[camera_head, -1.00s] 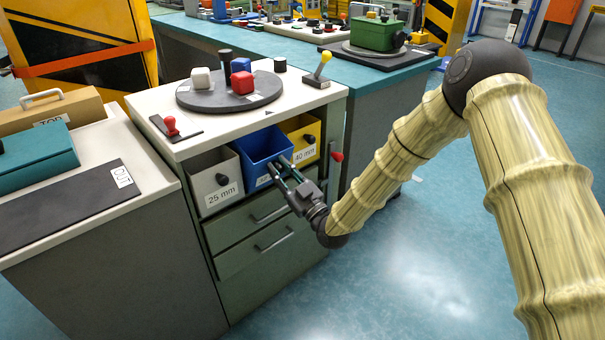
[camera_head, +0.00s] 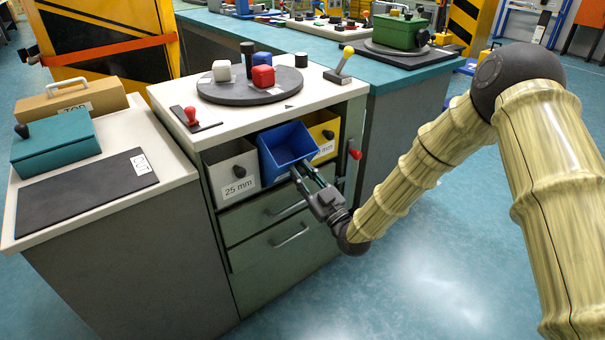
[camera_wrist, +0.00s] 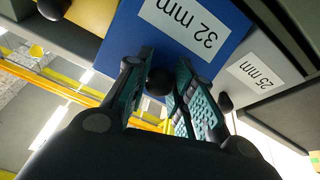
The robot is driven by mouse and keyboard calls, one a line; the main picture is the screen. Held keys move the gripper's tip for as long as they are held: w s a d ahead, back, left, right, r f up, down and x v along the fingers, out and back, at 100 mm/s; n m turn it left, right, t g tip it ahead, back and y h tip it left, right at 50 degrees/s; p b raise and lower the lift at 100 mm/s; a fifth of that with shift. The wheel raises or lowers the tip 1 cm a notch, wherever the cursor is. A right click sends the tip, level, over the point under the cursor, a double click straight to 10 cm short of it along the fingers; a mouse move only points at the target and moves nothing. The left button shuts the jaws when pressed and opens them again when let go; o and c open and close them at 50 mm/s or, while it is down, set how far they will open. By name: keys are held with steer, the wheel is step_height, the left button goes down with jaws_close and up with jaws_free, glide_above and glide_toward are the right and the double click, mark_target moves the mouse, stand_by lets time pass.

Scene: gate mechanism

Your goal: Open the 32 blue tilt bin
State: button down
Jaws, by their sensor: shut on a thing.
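The blue tilt bin (camera_head: 286,150) sits in the cabinet's top row, tipped forward with its open top showing. In the wrist view its blue front (camera_wrist: 170,45) carries a "32 mm" label (camera_wrist: 184,24). My gripper (camera_head: 304,172) is at the bin's front, and its fingers (camera_wrist: 160,80) are shut around the bin's dark round knob (camera_wrist: 159,81). In the head view the fingers hide the knob and label.
A grey "25 mm" bin (camera_head: 232,172) is left of the blue bin, and a yellow bin (camera_head: 322,130) is right. Both look closed. Drawers with bar handles (camera_head: 290,234) lie below. A red knob (camera_head: 355,154) is on the cabinet's right edge.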

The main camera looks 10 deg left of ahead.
steer(key=c, duration=1.2)
jaws_free()
steer(key=shift+f, duration=0.1)
steer(key=v, duration=1.2)
